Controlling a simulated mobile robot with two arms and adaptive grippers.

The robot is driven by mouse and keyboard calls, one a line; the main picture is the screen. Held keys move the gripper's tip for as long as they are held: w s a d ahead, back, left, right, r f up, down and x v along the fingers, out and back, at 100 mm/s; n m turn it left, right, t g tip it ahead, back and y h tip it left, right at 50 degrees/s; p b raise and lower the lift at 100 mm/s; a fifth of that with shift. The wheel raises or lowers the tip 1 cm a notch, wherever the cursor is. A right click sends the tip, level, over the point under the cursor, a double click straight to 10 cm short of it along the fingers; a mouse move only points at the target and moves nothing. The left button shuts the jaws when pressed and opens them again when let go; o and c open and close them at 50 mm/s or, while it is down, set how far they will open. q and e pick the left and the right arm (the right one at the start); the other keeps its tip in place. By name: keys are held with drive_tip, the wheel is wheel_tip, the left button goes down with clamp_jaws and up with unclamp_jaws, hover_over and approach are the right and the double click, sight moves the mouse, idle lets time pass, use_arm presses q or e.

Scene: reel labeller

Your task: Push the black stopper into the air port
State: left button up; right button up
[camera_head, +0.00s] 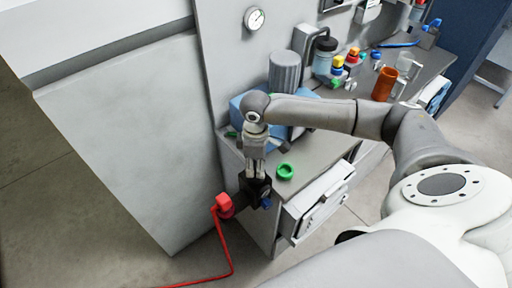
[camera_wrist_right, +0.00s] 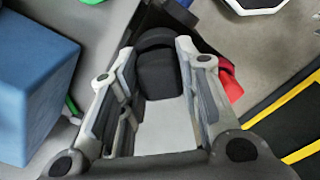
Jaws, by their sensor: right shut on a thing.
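My right gripper (camera_head: 256,176) points down at the near corner of the grey counter. Its fingers are closed on a black piece, which looks like the black stopper (camera_wrist_right: 158,76), seen between the fingertips in the wrist view. In the head view, black parts (camera_head: 257,189) show at and below the fingertips, and I cannot separate the stopper from the dark fitting there. A red connector (camera_head: 224,205) with a red hose sits just left of them; its red also shows in the wrist view (camera_wrist_right: 230,86). I cannot make out the air port. My left gripper is out of view.
A green ring (camera_head: 285,171) lies on the counter right of the gripper. A blue box (camera_wrist_right: 35,85) stands close by. A white open drawer (camera_head: 320,200) juts out at the front. Bottles and an orange cup (camera_head: 385,84) stand farther back.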

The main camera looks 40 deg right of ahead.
drive_tip(key=shift+s+f, duration=0.15)
idle(0.7)
drive_tip(key=o, duration=1.1)
drive_tip(key=shift+p, duration=0.3)
wheel_tip(320, 180, up, 12)
